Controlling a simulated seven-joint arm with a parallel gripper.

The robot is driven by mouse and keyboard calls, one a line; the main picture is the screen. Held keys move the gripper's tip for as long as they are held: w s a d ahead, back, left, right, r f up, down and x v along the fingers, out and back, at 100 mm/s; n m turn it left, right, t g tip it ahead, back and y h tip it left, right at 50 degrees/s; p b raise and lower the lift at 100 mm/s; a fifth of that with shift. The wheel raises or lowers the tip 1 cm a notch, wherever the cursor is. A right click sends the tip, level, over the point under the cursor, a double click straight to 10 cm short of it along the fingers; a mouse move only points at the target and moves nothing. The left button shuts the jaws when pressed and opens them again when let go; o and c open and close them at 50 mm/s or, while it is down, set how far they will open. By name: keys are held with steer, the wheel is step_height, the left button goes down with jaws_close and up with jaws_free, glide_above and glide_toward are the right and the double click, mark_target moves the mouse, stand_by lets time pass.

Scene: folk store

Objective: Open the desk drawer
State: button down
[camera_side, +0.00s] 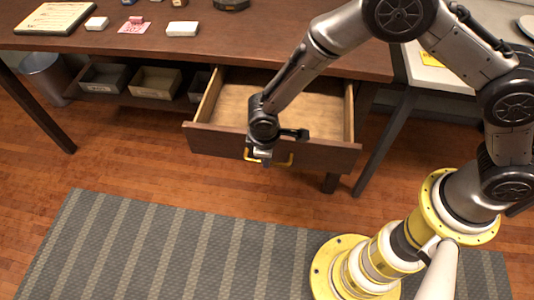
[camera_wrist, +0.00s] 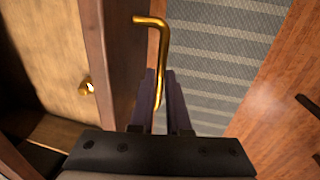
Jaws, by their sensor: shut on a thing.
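The desk drawer (camera_side: 322,153) stands well out from under the desk in the side view, with its pale wooden inside showing empty. Its brass handle (camera_side: 285,160) is on the dark front panel. My gripper (camera_side: 262,160) is at the handle, in front of the panel. In the wrist view my gripper (camera_wrist: 163,92) has its two dark fingers on either side of the handle bar (camera_wrist: 151,22), shut on it. The drawer's front panel (camera_wrist: 113,50) is left of the fingers there. Part of the handle is hidden between the fingers.
The desk top (camera_side: 240,40) holds a clipboard (camera_side: 55,17) and several small items. Open bins (camera_side: 155,83) sit on a low shelf left of the drawer. A metal bin (camera_side: 45,75) stands at far left. A striped rug (camera_side: 180,245) covers the clear floor in front.

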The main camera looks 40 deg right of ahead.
steer(key=c, duration=0.9)
jaws_free()
steer(key=r, duration=0.4)
steer(key=s+a+r, duration=0.1)
steer(key=r, duration=0.8)
steer(key=shift+s+a+r, duration=0.3)
steer(key=shift+s+a, duration=0.1)
steer(key=shift+d, duration=0.1)
